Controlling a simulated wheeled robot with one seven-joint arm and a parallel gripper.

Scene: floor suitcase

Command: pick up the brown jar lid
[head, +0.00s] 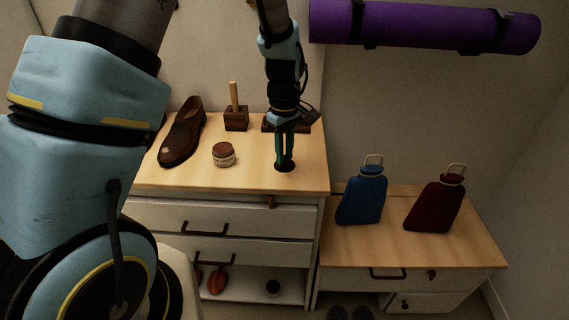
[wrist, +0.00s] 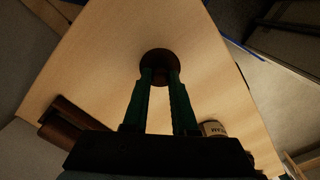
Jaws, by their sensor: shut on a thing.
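The brown jar lid (head: 285,167) is a dark round disc at the right part of the taller cabinet's wooden top. It also shows in the wrist view (wrist: 158,56), at the fingertips. My gripper (head: 284,159) points down from above and is shut on the lid; its green fingers (wrist: 160,75) meet the lid's near part. I cannot tell whether the lid touches the wood or is slightly above it. A small jar (head: 223,156) with a brown top and pale label stands to the left of the lid, and its label shows in the wrist view (wrist: 214,129).
A brown shoe (head: 182,134) and a wooden block with an upright handle (head: 236,117) stand on the same top (head: 310,158). A blue bottle (head: 362,196) and a dark red bottle (head: 434,203) stand on the lower cabinet. A purple roll (head: 420,27) hangs above.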

